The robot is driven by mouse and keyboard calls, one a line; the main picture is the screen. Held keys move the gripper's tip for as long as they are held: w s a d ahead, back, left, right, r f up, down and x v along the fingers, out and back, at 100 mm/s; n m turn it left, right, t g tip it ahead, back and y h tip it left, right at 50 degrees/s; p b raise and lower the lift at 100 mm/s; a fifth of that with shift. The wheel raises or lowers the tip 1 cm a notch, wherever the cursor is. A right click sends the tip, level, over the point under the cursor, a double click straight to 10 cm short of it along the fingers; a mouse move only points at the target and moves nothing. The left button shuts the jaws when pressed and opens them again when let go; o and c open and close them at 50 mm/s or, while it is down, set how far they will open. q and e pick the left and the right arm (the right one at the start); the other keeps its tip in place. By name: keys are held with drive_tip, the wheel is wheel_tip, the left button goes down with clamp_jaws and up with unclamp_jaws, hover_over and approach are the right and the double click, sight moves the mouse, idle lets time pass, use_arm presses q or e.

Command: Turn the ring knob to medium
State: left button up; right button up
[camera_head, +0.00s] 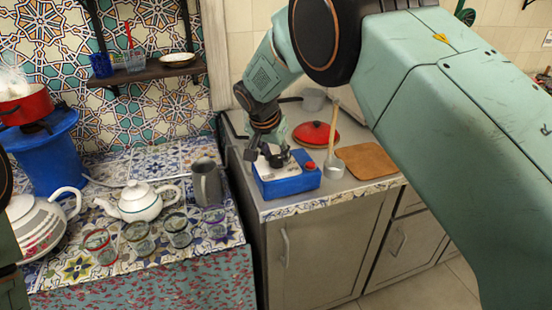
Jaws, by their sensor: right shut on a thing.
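A blue box with a pale top (287,182) sits on the grey counter near its left front corner. A dark knob (275,160) is on its top, and a red button (310,165) is at its right. My right gripper (270,152) reaches down from above, its fingers shut around the dark knob. The knob is partly hidden by the fingers, and its setting marks are too small to read. My left gripper is not in view; only a dark part of my left arm shows at the left edge.
A red lid (316,134), a wooden-handled pot (333,165) and a brown board (366,160) stand behind and right of the box. On the tiled table left are a white teapot (140,203), a grey pitcher (206,182), several glasses and a large kettle (38,225).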

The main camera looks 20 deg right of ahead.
drive_tip(key=shift+s+f, duration=0.25)
drive_tip(key=shift+f, duration=0.1)
drive_tip(key=o, duration=1.2)
drive_tip(key=shift+w+r, duration=0.15)
drive_tip(key=shift+w, duration=0.1)
drive_tip(key=shift+r, duration=0.1)
drive_tip(key=v, duration=1.2)
drive_tip(key=shift+w, duration=0.1)
